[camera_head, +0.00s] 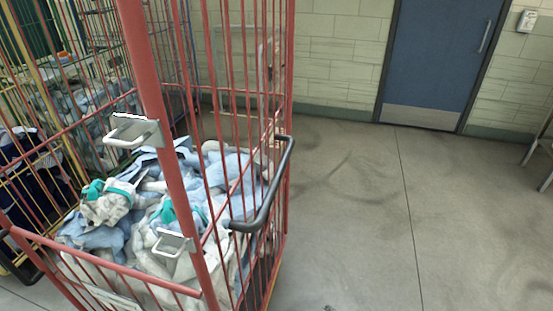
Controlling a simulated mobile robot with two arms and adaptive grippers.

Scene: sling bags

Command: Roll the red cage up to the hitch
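The red cage (287,165) stands close in front of me on the left, a tall wheeled cage of red bars. It holds a heap of white and pale blue laundry (220,165), with teal ties on some pieces. A dark push handle (272,185) sticks out from its right side. Two metal plates with white loops (135,131) are fixed to its near corner post. No hitch can be made out in this view. Neither of my grippers is in view. The cage's wheels are hidden below the picture.
A yellow cage (50,125) with laundry and dark bags stands behind on the left. A blue door (440,55) is in the pale block wall at the back. Metal legs (540,150) show at the right edge. The concrete floor (400,220) to the right is clear.

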